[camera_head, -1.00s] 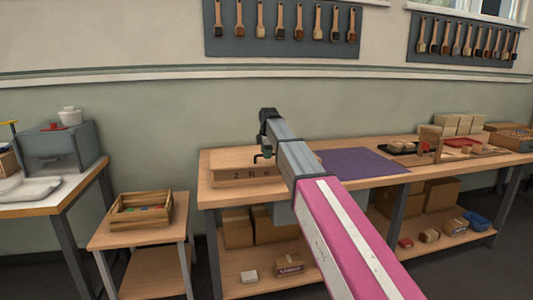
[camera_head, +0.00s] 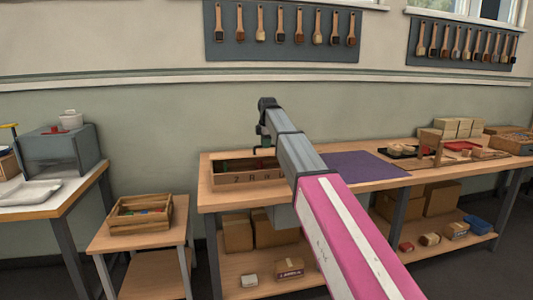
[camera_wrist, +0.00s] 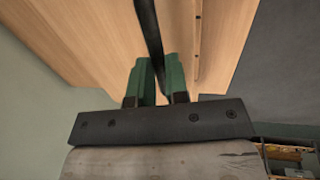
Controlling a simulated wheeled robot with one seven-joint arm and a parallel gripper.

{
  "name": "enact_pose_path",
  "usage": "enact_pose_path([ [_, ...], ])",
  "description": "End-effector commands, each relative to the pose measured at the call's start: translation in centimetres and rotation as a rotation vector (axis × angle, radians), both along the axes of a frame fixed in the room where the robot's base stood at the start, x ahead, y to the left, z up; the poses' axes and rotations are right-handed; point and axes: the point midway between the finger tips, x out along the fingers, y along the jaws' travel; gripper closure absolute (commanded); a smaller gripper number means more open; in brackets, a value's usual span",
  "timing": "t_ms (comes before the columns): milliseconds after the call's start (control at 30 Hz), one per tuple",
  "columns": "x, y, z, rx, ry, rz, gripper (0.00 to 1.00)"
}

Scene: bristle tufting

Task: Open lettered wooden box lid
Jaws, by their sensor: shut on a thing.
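The lettered wooden box (camera_head: 229,180) sits on the left end of the long workbench. Dark characters run along its front. Its top is open, and some green and red contents show inside. My gripper (camera_head: 260,143) is above the box, partly hidden by my arm. In the wrist view, the green fingers of my gripper (camera_wrist: 161,82) are shut on a dark strip (camera_wrist: 150,30). The strip crosses in front of a pale wooden panel (camera_wrist: 100,45), which looks like the lid. The lid is not clearly visible in the head view.
A purple mat (camera_head: 358,165) lies right of the box on the workbench (camera_head: 310,184). Trays and wooden blocks (camera_head: 455,127) fill the bench's right end. A small wooden crate (camera_head: 140,224) stands on a lower side table at left. Brushes hang on the wall above.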

Motion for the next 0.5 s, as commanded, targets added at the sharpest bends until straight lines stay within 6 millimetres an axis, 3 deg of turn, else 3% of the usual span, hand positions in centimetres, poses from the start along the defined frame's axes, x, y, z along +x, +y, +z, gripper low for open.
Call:
enact_pose_path([
  [33,1.4,0.4,1.2,0.002,-0.011,-0.002,1.00],
  [200,3.9,1.1,4.6,0.003,-0.013,-0.003,1.00],
  [500,9.2,2.6,9.3,0.003,-0.010,-0.004,1.00],
])
